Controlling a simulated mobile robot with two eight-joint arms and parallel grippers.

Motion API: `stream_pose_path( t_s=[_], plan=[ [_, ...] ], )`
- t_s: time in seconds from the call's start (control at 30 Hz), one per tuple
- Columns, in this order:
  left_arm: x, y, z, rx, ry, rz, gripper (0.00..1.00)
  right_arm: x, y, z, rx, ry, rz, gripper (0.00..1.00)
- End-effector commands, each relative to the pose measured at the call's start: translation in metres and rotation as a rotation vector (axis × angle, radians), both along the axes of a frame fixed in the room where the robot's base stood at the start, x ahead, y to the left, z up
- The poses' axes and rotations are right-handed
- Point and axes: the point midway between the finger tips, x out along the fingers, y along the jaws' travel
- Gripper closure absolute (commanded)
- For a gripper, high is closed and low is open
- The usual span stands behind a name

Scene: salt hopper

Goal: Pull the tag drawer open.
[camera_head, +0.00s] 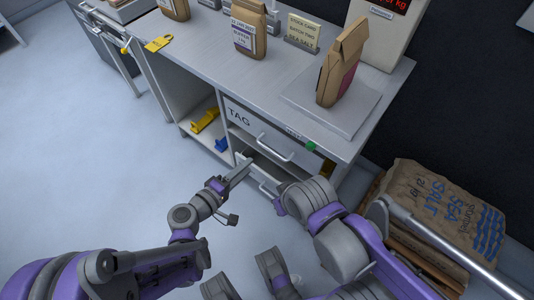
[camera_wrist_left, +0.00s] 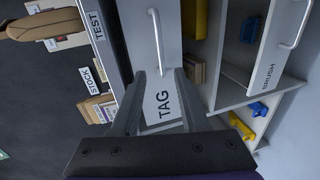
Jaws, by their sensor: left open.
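The tag drawer (camera_head: 256,128) has a pale grey front marked TAG, under the worktop; it looks shut. Its bar handle (camera_head: 270,150) faces me. My left gripper (camera_head: 243,170) is open and empty, in front of and below the drawer front. In the left wrist view the drawer front (camera_wrist_left: 166,102) fills the middle, and its handle (camera_wrist_left: 156,42) runs up the picture. The left fingertips (camera_wrist_left: 160,74) stand apart near the handle's lower end, with no visible grip on it. I do not see my right gripper.
The worktop (camera_head: 285,68) carries paper bags (camera_head: 249,30), a card sign (camera_head: 302,32) and a plate with a bag (camera_head: 342,62). Open shelves hold a yellow item (camera_head: 205,120) and a blue item (camera_head: 221,145). A salt sack (camera_head: 440,205) lies right. The floor at left is clear.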

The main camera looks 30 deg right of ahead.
Motion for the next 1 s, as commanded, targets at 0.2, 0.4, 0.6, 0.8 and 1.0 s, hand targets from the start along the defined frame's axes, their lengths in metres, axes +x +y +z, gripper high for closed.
stream_pose_path(
  t_s=[0.2, 0.4, 0.6, 0.8, 1.0],
  plan=[
    [0.004, -0.016, -0.011, -0.051, 0.015, 0.002, 0.56, 0.001, 0.0, -0.007, 0.0, 0.003, 0.0, 1.0],
    [0.016, -0.047, -0.017, -0.049, 0.015, 0.001, 0.56, 0.001, 0.0, -0.01, 0.0, 0.003, 0.0, 1.0],
    [0.03, -0.081, -0.025, -0.048, 0.014, 0.002, 0.56, 0.001, 0.0, -0.013, 0.0, 0.005, 0.0, 1.0],
    [0.039, -0.1, -0.029, -0.048, 0.015, 0.004, 0.56, 0.001, 0.0, -0.015, 0.0, 0.005, 0.0, 1.0],
    [0.041, -0.105, -0.03, -0.047, 0.015, 0.004, 0.56, 0.001, 0.0, -0.015, 0.0, 0.005, 0.0, 1.0]
  ],
)
